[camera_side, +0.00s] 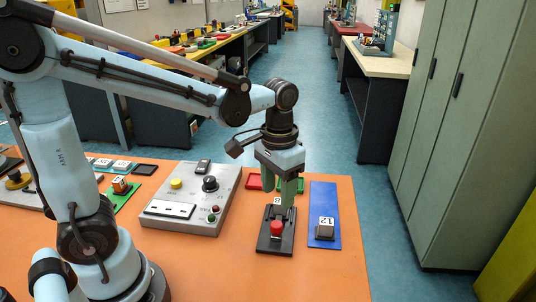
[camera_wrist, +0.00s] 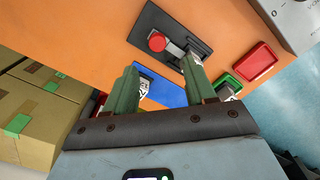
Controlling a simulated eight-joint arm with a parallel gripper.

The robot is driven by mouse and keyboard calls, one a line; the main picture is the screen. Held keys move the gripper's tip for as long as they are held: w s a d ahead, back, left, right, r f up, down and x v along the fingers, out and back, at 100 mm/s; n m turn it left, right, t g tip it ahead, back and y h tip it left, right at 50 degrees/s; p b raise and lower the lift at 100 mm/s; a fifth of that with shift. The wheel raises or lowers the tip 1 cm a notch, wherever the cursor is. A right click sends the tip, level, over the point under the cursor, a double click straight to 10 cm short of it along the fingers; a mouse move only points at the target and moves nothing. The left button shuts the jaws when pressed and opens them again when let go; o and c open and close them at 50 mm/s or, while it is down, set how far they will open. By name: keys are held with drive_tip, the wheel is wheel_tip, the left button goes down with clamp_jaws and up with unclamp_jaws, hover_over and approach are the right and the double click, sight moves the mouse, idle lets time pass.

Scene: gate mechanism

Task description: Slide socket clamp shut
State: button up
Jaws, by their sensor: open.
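The socket clamp is most likely the black plate (camera_side: 264,244) with a red knob (camera_side: 277,229) on the orange table. In the wrist view the plate (camera_wrist: 148,22) is at the top centre, with its red knob (camera_wrist: 157,41) and a grey metal piece beside it, partly hidden by a finger. My gripper (camera_side: 287,205) points down over the far part of this plate, behind the knob. In the wrist view my gripper (camera_wrist: 161,66) has its two green fingers wide apart, with nothing between them. I cannot tell whether a finger touches the plate's parts.
A blue plate (camera_side: 325,194) with a grey block marked 12 (camera_side: 325,229) lies to the right. A grey control box (camera_side: 190,205) stands to the left. Red (camera_side: 254,182) and green trays lie behind. The table front is clear. Cardboard boxes (camera_wrist: 40,105) show in the wrist view.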

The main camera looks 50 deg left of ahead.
drive_tip(key=shift+r, duration=1.6)
drive_tip(key=shift+s+a+f+t, duration=0.15)
drive_tip(key=shift+s+a+t, duration=0.25)
drive_tip(key=shift+s+t, duration=0.55)
drive_tip(key=shift+s+a+f+t, duration=0.2)
drive_tip(key=shift+s+a+t, duration=0.2)
drive_tip(key=shift+t, duration=1.05)
drive_tip(key=shift+s+a+f+t, duration=0.15)
drive_tip(key=shift+s+a+t, duration=0.25)
drive_tip(key=shift+s+t, duration=0.55)
drive_tip(key=shift+w+t, duration=0.25)
